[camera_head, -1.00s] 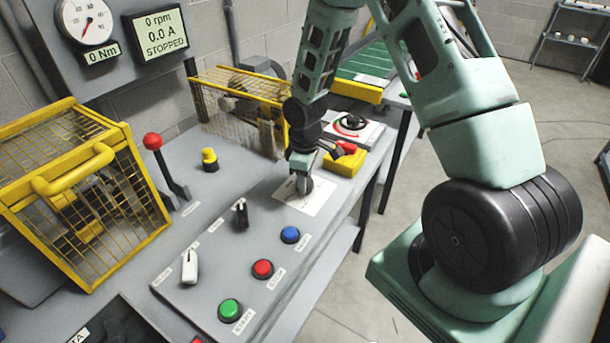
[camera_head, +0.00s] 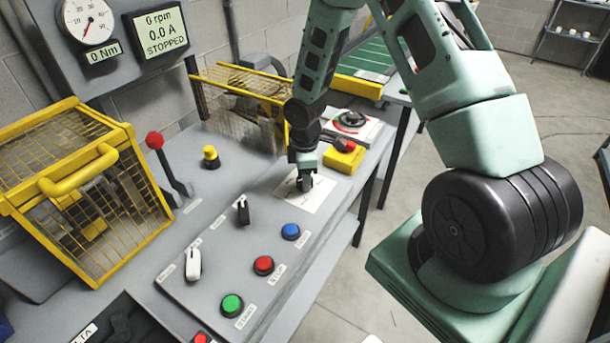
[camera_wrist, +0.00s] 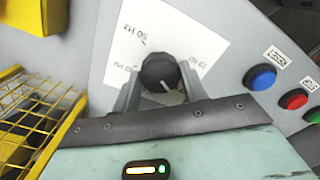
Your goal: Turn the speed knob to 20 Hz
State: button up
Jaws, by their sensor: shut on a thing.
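The speed knob (camera_wrist: 160,72) is dark and round with a pale pointer line, in the middle of a white scale card (camera_wrist: 180,33) in the wrist view. The card carries Hz marks, partly blurred; one reads 30 Hz or similar. In that view the pointer slants toward the lower right. My gripper (camera_wrist: 158,88) has one finger on each side of the knob and is shut on it. In the head view my gripper (camera_head: 304,182) comes down onto the card (camera_head: 318,192) from above and hides most of the knob.
Blue (camera_head: 290,231), red (camera_head: 263,265) and green (camera_head: 231,305) buttons line the panel in front. A black switch (camera_head: 242,212) and a white switch (camera_head: 193,265) are left of them. A yellow mesh guard (camera_head: 240,105) is to the left.

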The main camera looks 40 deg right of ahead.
jog(key=o, duration=1)
jog(key=shift+r, duration=0.1)
notch_tip(320, 180, up, 17)
jog(key=shift+r, duration=0.15)
jog(key=shift+a, duration=0.1)
